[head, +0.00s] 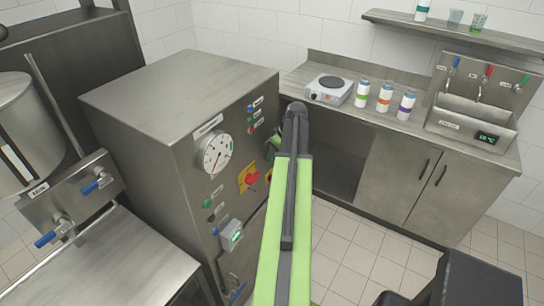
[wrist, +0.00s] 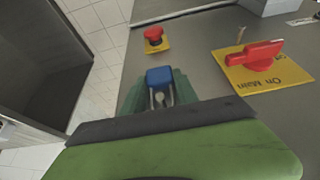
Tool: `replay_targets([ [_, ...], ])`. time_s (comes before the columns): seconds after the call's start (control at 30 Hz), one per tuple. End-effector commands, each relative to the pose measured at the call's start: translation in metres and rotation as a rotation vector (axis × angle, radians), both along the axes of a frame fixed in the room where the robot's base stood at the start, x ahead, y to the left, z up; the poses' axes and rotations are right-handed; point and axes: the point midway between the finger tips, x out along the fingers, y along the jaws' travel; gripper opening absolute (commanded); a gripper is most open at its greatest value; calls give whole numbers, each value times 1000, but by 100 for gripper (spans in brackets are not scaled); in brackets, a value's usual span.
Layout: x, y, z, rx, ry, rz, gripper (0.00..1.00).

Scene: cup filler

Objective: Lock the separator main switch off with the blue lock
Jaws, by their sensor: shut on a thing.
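My gripper (wrist: 160,90) is shut on the blue lock (wrist: 160,76), whose blue body and pale shackle show between the dark green fingers in the wrist view. The main switch (wrist: 260,55) is a red handle on a yellow plate marked "On" and "Main", right of the lock and apart from it. In the head view the switch (head: 252,180) is on the front of the steel cabinet, below the round gauge. My gripper (head: 273,143) is mostly hidden behind my green arm there, and the lock cannot be made out. I cannot tell which marking the handle points to.
A red mushroom button (wrist: 154,34) on a yellow plate is close by on the panel. A counter (head: 403,122) with bottles and a hotplate stands behind.

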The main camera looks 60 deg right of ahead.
Motion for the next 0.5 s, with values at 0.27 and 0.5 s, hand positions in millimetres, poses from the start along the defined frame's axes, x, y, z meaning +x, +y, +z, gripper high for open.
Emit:
replay_targets([
  [0.27,0,0,-4,0,0,0,51],
  [0.5,-1,0,-4,0,0,-1,57],
])
